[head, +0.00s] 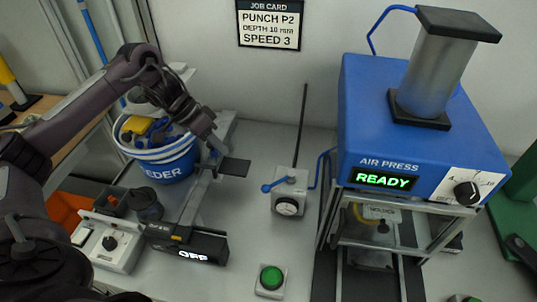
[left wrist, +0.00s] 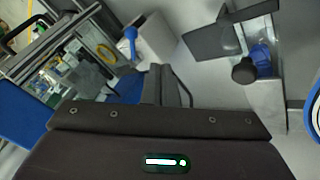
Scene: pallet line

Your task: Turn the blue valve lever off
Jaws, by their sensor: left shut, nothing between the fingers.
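The blue valve lever (head: 275,185) sticks out to the left from a small grey valve block (head: 291,190) with a round gauge on its front. In the left wrist view the blue lever (left wrist: 131,36) shows near the top, beside the pale block (left wrist: 153,38). My left gripper (head: 217,147) is shut and empty, above the feeder track, to the left of the lever and apart from it. Its closed fingers (left wrist: 158,84) show in the left wrist view. My right gripper is not in view.
A blue air press (head: 415,140) reading READY stands right of the valve, with a blue hose between. A blue feeder bucket (head: 165,165) and a track with an OFF display (head: 193,254) are on the left. A green button (head: 271,278) sits in front. Bench between track and valve is clear.

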